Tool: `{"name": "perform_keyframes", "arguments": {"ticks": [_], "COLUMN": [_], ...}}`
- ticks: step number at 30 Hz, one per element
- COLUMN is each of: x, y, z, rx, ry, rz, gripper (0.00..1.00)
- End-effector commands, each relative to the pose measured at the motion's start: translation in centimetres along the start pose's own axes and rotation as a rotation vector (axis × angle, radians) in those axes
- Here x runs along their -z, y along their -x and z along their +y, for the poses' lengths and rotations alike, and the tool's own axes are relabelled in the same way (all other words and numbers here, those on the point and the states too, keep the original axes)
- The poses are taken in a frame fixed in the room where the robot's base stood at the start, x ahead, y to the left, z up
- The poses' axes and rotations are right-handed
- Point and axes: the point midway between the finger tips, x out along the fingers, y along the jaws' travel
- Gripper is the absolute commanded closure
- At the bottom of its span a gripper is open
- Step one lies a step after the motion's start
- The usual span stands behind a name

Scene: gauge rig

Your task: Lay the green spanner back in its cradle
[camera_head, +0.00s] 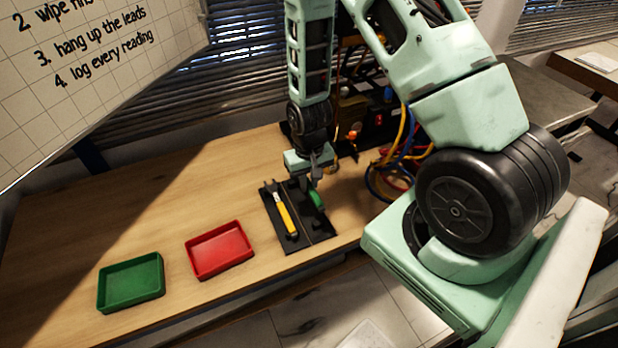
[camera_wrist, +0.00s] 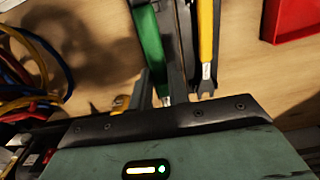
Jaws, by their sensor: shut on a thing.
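The green spanner (camera_head: 317,201) is in my gripper (camera_head: 316,182), which is shut on it over the right half of the black cradle board (camera_head: 308,245). In the wrist view the green handle (camera_wrist: 148,45) runs up and away from the fingers; its near end is partly hidden by them. The spanner lies roughly along the board, beside the yellow spanner. I cannot tell whether it touches the board or hangs just above it.
A yellow spanner (camera_head: 285,214) lies in the board's left half. A red tray (camera_head: 220,250) and a green tray (camera_head: 131,282) stand to the left on the wooden bench. Coloured cables (camera_head: 400,155) hang behind and right of my gripper.

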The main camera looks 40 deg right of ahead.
Motion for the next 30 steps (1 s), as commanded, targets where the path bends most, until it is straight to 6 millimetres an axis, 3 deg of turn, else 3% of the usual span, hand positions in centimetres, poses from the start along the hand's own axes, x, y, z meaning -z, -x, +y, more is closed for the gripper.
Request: {"name": "perform_keyframes", "arguments": {"ticks": [14, 30], "x": [0.0, 0.0], "y": [-0.3, -4.5], "z": [0.0, 0.0], "rx": [0.000, 0.000], "ry": [0.000, 0.000], "rz": [0.000, -0.001], "gripper": [1.00, 1.00]}}
